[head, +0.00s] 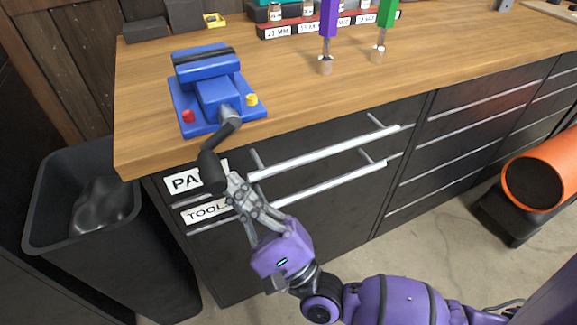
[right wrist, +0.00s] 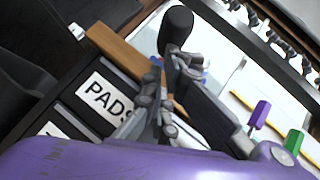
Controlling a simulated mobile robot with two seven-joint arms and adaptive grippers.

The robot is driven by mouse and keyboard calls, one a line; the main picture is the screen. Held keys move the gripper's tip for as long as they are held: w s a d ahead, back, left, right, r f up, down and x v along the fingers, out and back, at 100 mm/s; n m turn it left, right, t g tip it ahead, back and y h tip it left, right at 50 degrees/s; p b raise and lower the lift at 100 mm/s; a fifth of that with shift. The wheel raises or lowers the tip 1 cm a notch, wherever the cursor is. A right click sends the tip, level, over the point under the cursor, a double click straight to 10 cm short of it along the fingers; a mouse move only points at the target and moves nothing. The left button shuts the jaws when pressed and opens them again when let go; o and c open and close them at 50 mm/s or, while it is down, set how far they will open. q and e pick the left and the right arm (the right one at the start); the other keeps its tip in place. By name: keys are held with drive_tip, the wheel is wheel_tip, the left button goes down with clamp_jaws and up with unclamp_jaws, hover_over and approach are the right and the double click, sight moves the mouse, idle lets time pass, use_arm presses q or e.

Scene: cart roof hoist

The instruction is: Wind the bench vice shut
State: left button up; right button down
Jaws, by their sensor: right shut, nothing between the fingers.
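The blue bench vice (head: 215,92) sits at the left end of the wooden bench top. Its grey crank arm hangs over the front edge and ends in a black handle grip (head: 211,172), which points downward. The handle grip also shows in the right wrist view (right wrist: 176,29), just beyond the fingertips. My right gripper (head: 232,182) is shut and empty, its fingertips right beside the handle grip. I cannot tell whether they touch it. How far apart the vice jaws are is hard to tell. My left gripper is out of view.
Drawers with long bar handles (head: 325,154) and labels (head: 184,182) lie behind my right gripper. A dark bin (head: 80,155) stands left of the bench. Purple-handled (head: 329,18) and green-handled (head: 387,12) tools stand on the bench top. An orange tube (head: 545,175) is at right.

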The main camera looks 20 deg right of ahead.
drive_tip(key=m+t+h+b, duration=0.1)
drive_tip(key=m, duration=0.1)
drive_tip(key=a+m+t+h, duration=0.1)
drive_tip(key=m+h, duration=0.1)
drive_tip(key=a+m+t+h+b, duration=0.1)
drive_tip(key=shift+r+m+h+b, duration=0.3)
drive_tip(key=shift+r+m, duration=0.05)
drive_tip(key=shift+m, duration=0.05)
drive_tip(key=m+h, duration=0.1)
drive_tip(key=a+m+h+b, duration=0.1)
drive_tip(key=m, duration=0.1)
drive_tip(key=shift+r+t+h, duration=0.35)
drive_tip(key=shift+t+h, duration=0.05)
drive_tip(key=shift+a+r+m+h, duration=0.15)
drive_tip(key=shift+m+h, duration=0.25)
drive_tip(key=shift+m, duration=0.2)
drive_tip(key=shift+a+r, duration=0.15)
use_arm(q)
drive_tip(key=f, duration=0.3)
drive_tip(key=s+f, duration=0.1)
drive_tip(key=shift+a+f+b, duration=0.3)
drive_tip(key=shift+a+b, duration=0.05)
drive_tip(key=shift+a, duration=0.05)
use_arm(e)
drive_tip(key=shift+a+r, duration=0.25)
drive_tip(key=shift+r, duration=0.05)
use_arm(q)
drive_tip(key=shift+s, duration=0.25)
